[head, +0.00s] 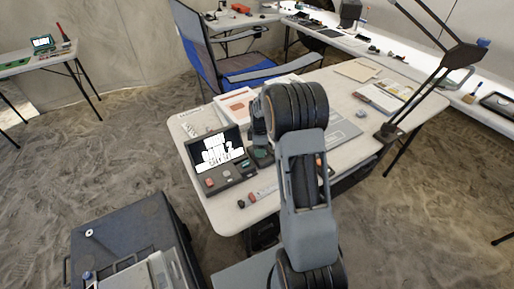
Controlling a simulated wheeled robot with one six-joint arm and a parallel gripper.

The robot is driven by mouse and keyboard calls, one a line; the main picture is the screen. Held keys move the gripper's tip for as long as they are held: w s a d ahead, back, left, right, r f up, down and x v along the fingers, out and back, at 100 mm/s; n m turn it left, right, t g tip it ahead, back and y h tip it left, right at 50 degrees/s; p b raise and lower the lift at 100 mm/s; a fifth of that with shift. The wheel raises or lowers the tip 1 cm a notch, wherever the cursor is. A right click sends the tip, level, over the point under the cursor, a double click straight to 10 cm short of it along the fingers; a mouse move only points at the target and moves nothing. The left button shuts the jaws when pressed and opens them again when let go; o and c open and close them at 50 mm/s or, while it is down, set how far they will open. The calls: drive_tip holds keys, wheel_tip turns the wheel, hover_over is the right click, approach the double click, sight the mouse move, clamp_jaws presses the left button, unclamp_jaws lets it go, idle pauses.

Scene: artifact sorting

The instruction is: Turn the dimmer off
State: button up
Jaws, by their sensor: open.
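No part that I can name for certain as the dimmer shows. A dark control box (226,178) with a raised, lit screen (217,151) stands at the left end of the near table. Its base carries a red button (210,182) and other small controls, too small to tell apart. My gripper (260,139) is just right of the box, above the table, partly hidden by my arm. It is open, and I see nothing held in it.
The near table (232,213) also holds a red and white tool (263,193), papers and a black lamp (420,85). A blue folding chair (207,50) stands behind it. A dark case (125,235) is at lower left. Sandy floor lies open at left.

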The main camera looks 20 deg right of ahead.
drive_tip(key=m, duration=0.7)
drive_tip(key=m+p, duration=0.1)
drive_tip(key=m, duration=0.4)
drive_tip(key=shift+m, duration=0.3)
drive_tip(key=m+p, duration=0.1)
drive_tip(key=m, duration=0.6)
drive_tip(key=m+p, duration=0.1)
drive_tip(key=m, duration=0.4)
drive_tip(key=shift+r+m, duration=0.1)
drive_tip(key=shift+m, duration=0.3)
wheel_tip(320, 180, up, 14)
drive_tip(key=f, duration=0.1)
drive_tip(key=s+a+r+n+t+p, duration=0.1)
drive_tip(key=s+a+r+n, duration=0.3)
drive_tip(key=s, duration=0.5)
drive_tip(key=s+a+r+n+t, duration=0.2)
drive_tip(key=s+a+r+n, duration=0.3)
drive_tip(key=s, duration=0.5)
drive_tip(key=shift+s+a+n+p, duration=0.25)
drive_tip(key=shift+a+n+p, duration=0.25)
drive_tip(key=shift+n, duration=0.4)
drive_tip(key=shift+a, duration=0.1)
